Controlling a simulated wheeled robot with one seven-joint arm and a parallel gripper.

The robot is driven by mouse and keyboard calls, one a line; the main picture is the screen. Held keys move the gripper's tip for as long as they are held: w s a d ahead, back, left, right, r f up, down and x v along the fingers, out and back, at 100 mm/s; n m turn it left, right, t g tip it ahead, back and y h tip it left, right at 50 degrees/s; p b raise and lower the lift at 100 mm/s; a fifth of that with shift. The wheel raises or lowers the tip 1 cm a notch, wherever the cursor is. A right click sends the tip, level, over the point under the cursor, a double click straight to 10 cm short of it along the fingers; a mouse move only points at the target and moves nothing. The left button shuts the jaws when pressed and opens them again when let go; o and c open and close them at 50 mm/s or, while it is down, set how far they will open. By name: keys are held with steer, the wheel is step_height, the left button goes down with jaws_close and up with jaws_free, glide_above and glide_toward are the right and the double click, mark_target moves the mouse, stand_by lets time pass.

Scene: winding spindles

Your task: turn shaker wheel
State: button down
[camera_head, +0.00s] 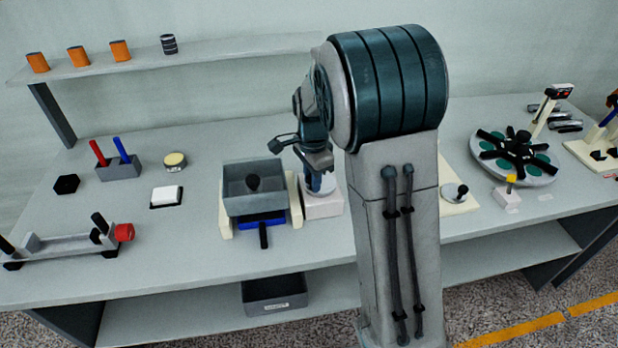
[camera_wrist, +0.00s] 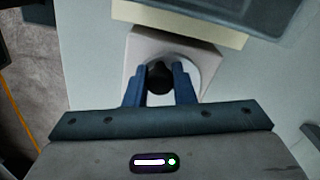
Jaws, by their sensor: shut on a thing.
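The shaker wheel is a pale disc (camera_head: 320,187) on a pinkish-white block (camera_head: 323,207) at the right side of a grey open box (camera_head: 236,206) on cream supports. My gripper (camera_head: 318,172) is over the wheel, pointing down, partly hidden by my arm. In the wrist view, the blue fingers of my gripper (camera_wrist: 161,67) are shut on a dark knob (camera_wrist: 159,78) on the wheel (camera_wrist: 206,62). The block (camera_wrist: 140,48) shows around the wheel. The wheel's near part is hidden by the fingers and gripper body.
A round dial (camera_head: 515,158) with black arms is at right. A holder with red and blue sticks (camera_head: 119,167) is at left. My arm hides the bench's middle.

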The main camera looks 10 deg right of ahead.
steer(key=shift+a+m, duration=0.1)
steer(key=shift+m, duration=0.2)
stand_by(0.4)
steer(key=c, duration=1.2)
jaws_free()
step_height(320, 180, up, 14)
steer(key=s+d+f+n+t, duration=0.1)
steer(key=s+f+n, duration=0.1)
steer(key=s+n, duration=0.5)
steer(key=s+d+f+n+t, duration=0.1)
steer(key=s+n, duration=0.7)
steer(key=s, duration=0.8)
steer(key=shift+s+d+f+t, duration=0.35)
steer(key=shift+f+t, duration=0.15)
steer(key=shift+f, duration=0.4)
